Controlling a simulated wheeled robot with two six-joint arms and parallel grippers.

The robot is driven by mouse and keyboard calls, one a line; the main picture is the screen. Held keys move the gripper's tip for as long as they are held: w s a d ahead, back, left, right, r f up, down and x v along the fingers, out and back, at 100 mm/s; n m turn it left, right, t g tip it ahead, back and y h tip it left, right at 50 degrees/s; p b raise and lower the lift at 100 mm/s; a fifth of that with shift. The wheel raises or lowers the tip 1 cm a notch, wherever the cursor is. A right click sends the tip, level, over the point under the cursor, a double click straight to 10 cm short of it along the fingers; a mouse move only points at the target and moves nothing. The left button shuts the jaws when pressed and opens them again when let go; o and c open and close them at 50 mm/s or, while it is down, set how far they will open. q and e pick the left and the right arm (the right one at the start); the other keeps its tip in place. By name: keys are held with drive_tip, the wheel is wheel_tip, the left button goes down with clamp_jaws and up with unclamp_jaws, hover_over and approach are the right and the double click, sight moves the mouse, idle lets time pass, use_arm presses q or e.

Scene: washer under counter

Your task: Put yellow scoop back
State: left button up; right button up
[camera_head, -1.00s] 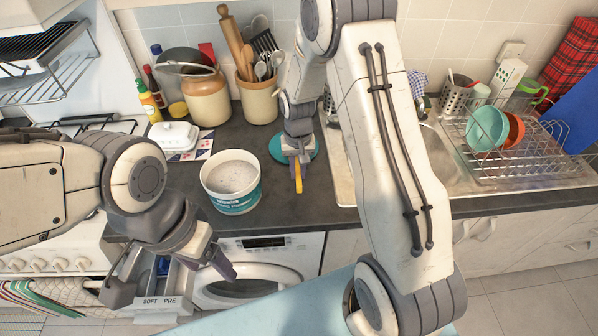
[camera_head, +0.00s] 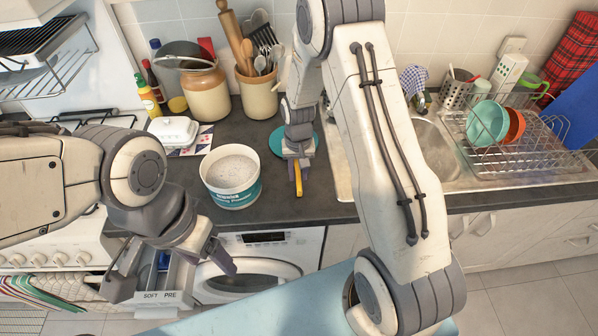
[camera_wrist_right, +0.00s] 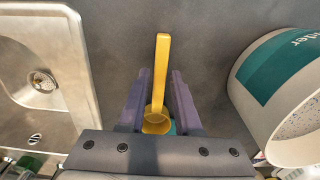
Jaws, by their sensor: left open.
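The yellow scoop shows in the right wrist view (camera_wrist_right: 162,75), its handle pointing away and its bowl low between my right fingers. In the head view its handle (camera_head: 298,182) sticks out below my right gripper (camera_head: 298,164), over the dark counter. My right gripper (camera_wrist_right: 160,85) is open around the scoop, with gaps beside the handle. A white tub of powder (camera_head: 232,180) with a teal label stands to its left, and a teal round lid (camera_head: 277,142) lies behind it. My left gripper (camera_head: 175,270) is open at the washer's detergent drawer (camera_head: 163,292), marked SOFT and PRE.
The washer (camera_head: 250,280) is under the counter (camera_head: 330,212). A white butter dish (camera_head: 173,130), a brown jar (camera_head: 207,97) and a utensil crock (camera_head: 257,95) stand behind the tub. A sink (camera_head: 432,140) and a dish rack (camera_head: 525,150) are to the right.

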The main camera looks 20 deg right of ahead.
sight(298, 177)
drive_tip(key=shift+o, duration=0.3)
drive_tip(key=shift+r, duration=0.35)
drive_tip(key=shift+r+p, duration=0.6)
drive_tip(key=shift+p, duration=0.1)
wheel_tip(298, 177, up, 10)
drive_tip(key=b, duration=0.4)
drive_tip(key=s+a+r+n, duration=0.3)
drive_tip(key=s+a+r, duration=0.2)
drive_tip(key=s+a, duration=0.3)
drive_tip(key=s+a+r+n, duration=0.1)
drive_tip(key=s+a+n, duration=0.2)
drive_tip(key=s, duration=0.6)
drive_tip(key=s+a+n+y, duration=0.1)
drive_tip(key=s+a+n, duration=0.2)
drive_tip(key=s, duration=0.6)
drive_tip(key=shift+s+a+r+n, duration=0.4)
drive_tip(key=shift+n, duration=0.4)
